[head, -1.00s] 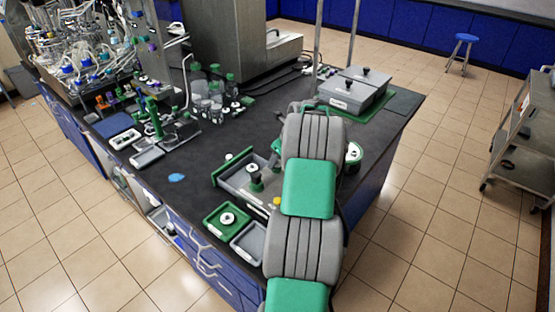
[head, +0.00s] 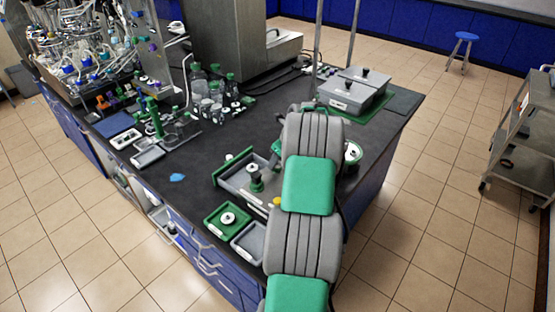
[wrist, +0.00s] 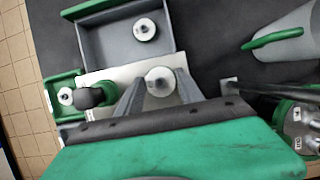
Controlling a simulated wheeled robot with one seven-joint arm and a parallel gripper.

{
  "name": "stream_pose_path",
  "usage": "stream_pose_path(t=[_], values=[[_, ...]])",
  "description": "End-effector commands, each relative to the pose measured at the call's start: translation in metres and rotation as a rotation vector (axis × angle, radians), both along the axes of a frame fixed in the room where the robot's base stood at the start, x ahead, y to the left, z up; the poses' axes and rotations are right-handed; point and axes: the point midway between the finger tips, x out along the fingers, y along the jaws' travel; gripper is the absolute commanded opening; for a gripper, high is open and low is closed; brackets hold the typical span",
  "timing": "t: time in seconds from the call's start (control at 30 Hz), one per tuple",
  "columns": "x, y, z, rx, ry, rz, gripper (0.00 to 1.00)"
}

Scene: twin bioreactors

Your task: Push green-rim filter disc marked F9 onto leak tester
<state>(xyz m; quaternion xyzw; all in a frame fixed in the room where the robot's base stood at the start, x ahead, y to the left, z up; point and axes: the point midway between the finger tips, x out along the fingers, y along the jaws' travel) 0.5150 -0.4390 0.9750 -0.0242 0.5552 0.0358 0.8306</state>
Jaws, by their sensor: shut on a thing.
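In the wrist view my gripper (wrist: 160,92) is shut on a pale round filter disc (wrist: 159,78), with a finger on each side of it. The disc is in front of a pale flat unit (wrist: 121,74) with a dark green-collared knob (wrist: 98,95), which looks like the leak tester; this knob also shows in the head view (head: 256,184). The disc is to the right of the knob; whether it touches the unit cannot be told. In the head view my arm hides the fingers and the held disc.
A grey tray (wrist: 91,45) holds another pale disc (wrist: 145,29). A green tray (head: 211,217) with a disc (head: 228,218) and an empty-looking grey tray (head: 238,246) stand near the bench edge. A green-banded vessel (wrist: 285,35) is to the right.

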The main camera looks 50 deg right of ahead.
Motion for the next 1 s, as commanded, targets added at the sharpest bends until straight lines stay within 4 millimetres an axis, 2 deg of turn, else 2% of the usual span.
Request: stream_pose_path(t=[1.0], values=[[0.0001,0.0,-0.0072,0.0,0.0,0.0,0.06]])
